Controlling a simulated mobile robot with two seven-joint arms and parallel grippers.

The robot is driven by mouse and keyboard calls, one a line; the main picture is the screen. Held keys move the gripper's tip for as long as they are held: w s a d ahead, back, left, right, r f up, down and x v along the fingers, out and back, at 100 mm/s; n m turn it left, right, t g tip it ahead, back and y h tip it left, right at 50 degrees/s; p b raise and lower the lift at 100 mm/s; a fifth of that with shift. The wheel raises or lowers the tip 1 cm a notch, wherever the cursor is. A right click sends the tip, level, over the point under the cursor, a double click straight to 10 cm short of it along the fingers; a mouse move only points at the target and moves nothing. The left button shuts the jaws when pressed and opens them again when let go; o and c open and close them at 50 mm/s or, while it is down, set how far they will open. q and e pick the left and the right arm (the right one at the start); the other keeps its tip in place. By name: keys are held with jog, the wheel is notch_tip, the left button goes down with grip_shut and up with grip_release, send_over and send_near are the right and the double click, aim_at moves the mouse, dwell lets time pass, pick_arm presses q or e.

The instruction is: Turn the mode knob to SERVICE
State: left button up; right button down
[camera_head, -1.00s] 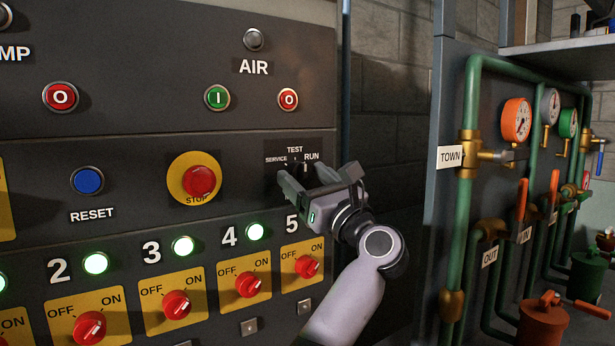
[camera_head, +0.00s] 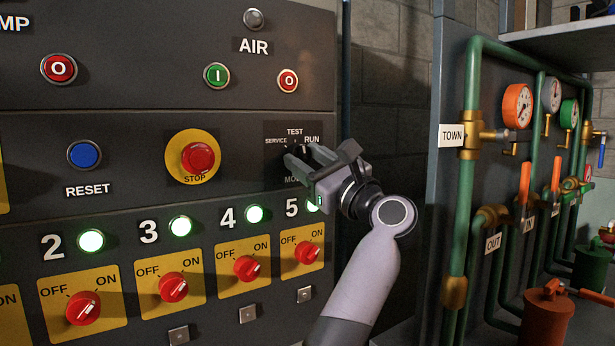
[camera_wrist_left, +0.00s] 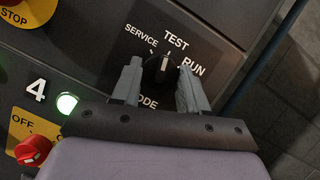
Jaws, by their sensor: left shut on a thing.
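The mode knob (camera_wrist_left: 158,70) is a black knob with a white mark on the dark panel. The labels SERVICE, TEST and RUN stand around it. In the left wrist view its white mark points roughly toward TEST. My left gripper (camera_wrist_left: 161,82) has its two grey fingers on either side of the knob and is shut on it. In the head view the left gripper (camera_head: 305,155) comes in from the lower right and partly hides the knob and the MODE label. My right gripper is not in view.
The red STOP button (camera_head: 198,157) is left of the knob. Red OFF/ON switch 5 (camera_head: 306,252) is below, with lit green lamps nearby. The green and red AIR buttons are above. Pipes with gauges (camera_head: 517,106) stand at the right.

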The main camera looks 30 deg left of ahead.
pick_arm(q)
jog(key=shift+f+n+b, duration=0.3)
jog(key=shift+n+b, duration=0.1)
jog(key=shift+n, duration=0.3)
jog(key=n, duration=0.1)
jog(key=n+g, duration=0.1)
jog(key=n+g+b, duration=0.1)
jog(key=shift+w+r+n, duration=0.1)
jog(key=shift+r+n, duration=0.15)
jog(key=shift+n, duration=0.05)
jog(key=n+g+h, duration=0.1)
jog(key=n+g, duration=0.1)
jog(key=n, duration=0.1)
jog(key=shift+d+r+n, duration=0.1)
jog(key=shift+r+n, duration=0.05)
jog(key=shift+n, duration=0.55)
jog(key=o, duration=1.1)
jog(key=shift+c, duration=0.2)
